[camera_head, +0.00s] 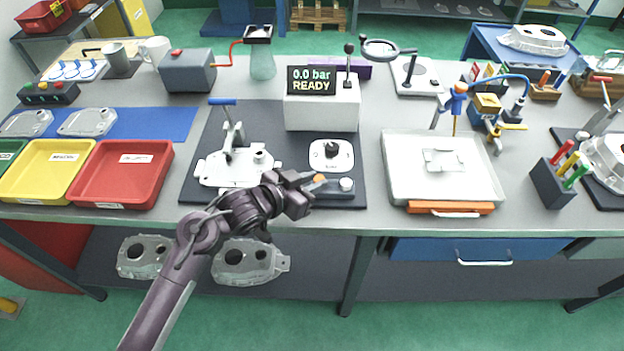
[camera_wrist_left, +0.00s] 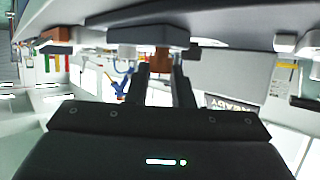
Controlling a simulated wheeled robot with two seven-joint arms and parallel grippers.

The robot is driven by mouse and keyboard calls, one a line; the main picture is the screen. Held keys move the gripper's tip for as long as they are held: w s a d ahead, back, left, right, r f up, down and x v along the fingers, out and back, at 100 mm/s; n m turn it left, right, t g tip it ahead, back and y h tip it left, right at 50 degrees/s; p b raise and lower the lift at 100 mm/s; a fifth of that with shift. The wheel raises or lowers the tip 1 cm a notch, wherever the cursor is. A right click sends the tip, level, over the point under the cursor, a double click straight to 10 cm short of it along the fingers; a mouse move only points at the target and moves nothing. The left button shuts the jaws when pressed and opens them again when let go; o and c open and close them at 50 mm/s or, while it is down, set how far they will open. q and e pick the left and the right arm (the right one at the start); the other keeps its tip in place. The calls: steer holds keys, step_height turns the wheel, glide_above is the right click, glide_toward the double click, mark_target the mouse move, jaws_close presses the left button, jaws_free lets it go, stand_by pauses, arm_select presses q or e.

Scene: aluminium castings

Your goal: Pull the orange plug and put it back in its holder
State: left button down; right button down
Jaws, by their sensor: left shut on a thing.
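The orange plug (camera_head: 320,178) shows at the fingertips of my left gripper (camera_head: 312,181), near the front edge of the dark mat. In the left wrist view the orange plug (camera_wrist_left: 161,61) is between the two fingers (camera_wrist_left: 161,72), right at the dark grey holder block (camera_wrist_left: 120,36). My left gripper is shut on it. Whether the plug's lower end sits in the block is hard to tell. The holder (camera_head: 335,195) also carries a white plug (camera_head: 346,184), seen in the wrist view too (camera_wrist_left: 127,51). My right gripper is not in view.
A casting (camera_head: 210,172) sits in a clamp fixture (camera_head: 231,135) left of the holder. A small plate with a black knob (camera_head: 331,155) is behind it, then the display box (camera_head: 321,115) reading 0.0 bar READY. A red bin (camera_head: 122,185) and a tray (camera_head: 395,170) flank the mat.

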arm_select(q)
steer(key=shift+f, duration=0.4)
steer(key=c, duration=1.2)
jaws_free()
steer(key=shift+b+v, duration=0.45)
steer(key=shift+v, duration=3.5)
